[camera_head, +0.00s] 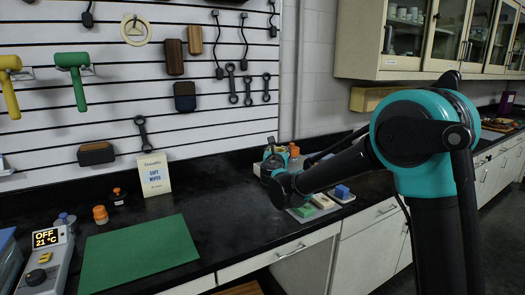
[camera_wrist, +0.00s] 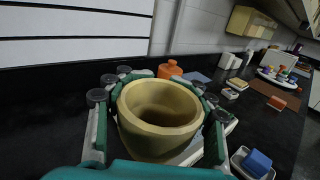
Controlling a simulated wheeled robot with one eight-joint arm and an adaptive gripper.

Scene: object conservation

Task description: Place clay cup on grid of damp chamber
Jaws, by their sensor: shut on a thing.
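The clay cup (camera_wrist: 160,115) is a tan, open-topped, empty vessel in the middle of the wrist view. My gripper (camera_wrist: 160,92) is shut around it, with green and grey fingers on both sides of its wall. The cup's mouth faces the wrist camera. Its base is hidden, so I cannot tell whether it touches the surface below. In the head view my gripper (camera_head: 274,165) is over the black counter right of centre, and my arm largely hides the cup. I cannot clearly make out a damp chamber or its grid in either view.
A green mat (camera_head: 140,255) lies front left on the counter, beside a device reading OFF 21°C (camera_head: 45,255). A wipes box (camera_head: 154,175) stands at the wall. An orange-topped bottle (camera_wrist: 170,69) is behind the cup; a blue block (camera_wrist: 257,163) sits right. The counter's middle is clear.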

